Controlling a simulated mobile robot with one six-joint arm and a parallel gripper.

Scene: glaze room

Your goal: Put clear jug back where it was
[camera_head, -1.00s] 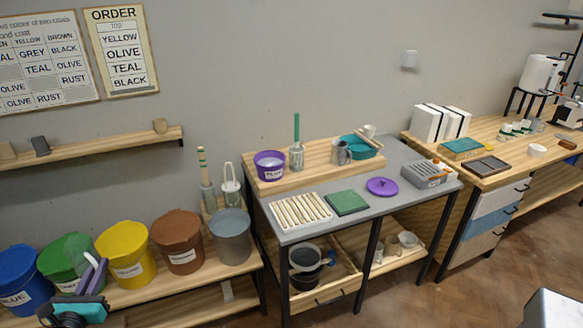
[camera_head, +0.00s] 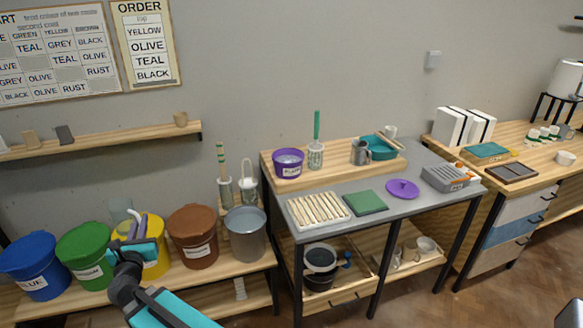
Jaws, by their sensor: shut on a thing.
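My gripper (camera_head: 137,228) is at the lower left, in front of the yellow bucket (camera_head: 155,262). Its jaws are shut on the clear jug (camera_head: 121,211), a pale see-through shape that shows just beyond the fingers, above the gap between the green and yellow buckets. The jug is faint against the wall, and its lower part is hidden by the gripper and the buckets, so its exact tilt is hard to tell.
A blue bucket (camera_head: 35,268), green bucket (camera_head: 86,258), brown bucket (camera_head: 193,236) and grey bucket (camera_head: 246,234) line the low bench. A wall shelf (camera_head: 100,142) with small pieces is above. The grey table (camera_head: 375,222) holds a purple tub (camera_head: 288,163) and a rack (camera_head: 318,209).

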